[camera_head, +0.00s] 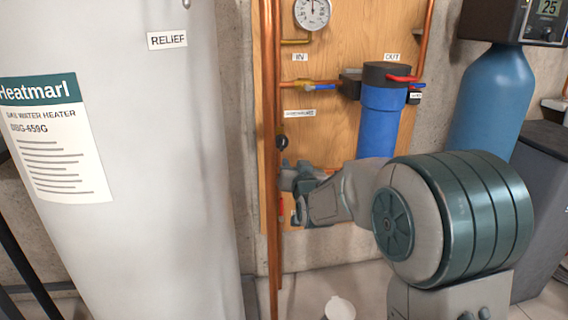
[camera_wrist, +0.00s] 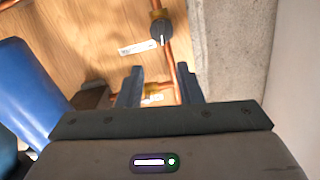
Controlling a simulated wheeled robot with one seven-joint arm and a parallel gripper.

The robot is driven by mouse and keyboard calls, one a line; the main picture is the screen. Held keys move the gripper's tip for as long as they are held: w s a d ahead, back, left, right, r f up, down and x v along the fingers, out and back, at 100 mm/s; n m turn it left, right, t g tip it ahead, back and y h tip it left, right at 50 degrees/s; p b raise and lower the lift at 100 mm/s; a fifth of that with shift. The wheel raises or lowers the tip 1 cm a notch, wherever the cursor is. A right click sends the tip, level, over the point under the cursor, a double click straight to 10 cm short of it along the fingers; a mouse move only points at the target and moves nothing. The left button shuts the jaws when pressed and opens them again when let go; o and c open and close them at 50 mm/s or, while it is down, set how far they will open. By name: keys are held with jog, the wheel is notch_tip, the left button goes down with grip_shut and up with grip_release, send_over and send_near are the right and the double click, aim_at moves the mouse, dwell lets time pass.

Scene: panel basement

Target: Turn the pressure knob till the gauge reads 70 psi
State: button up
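The pressure gauge (camera_head: 312,12) is a white round dial at the top of the wooden panel in the head view, partly cut off by the frame edge. Its needle points roughly upward, and the numbers are too small to read. A small dark knob (camera_head: 282,142) sits by the copper pipe below a white label. In the wrist view the knob (camera_wrist: 160,28) is black with a white mark, beyond the fingertips. My gripper (camera_wrist: 159,85) is open and empty, its two fingers apart. In the head view my gripper (camera_head: 291,178) is just below the knob, apart from it.
A large white water heater (camera_head: 170,190) stands left of the copper pipes (camera_head: 270,200). A blue filter (camera_head: 380,125) hangs right of the knob, close to my arm. A concrete edge (camera_wrist: 232,50) borders the panel in the wrist view. A blue tank (camera_head: 492,100) stands at right.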

aim_at(283, 144)
jog(key=w+a, duration=0.1)
jog(key=w, duration=0.3)
jog(key=w+a+b, duration=0.1)
jog(key=w, duration=0.4)
jog(key=w+a+b, duration=0.1)
jog(key=w, duration=0.4)
jog(key=shift+f, duration=0.25)
grip_shut()
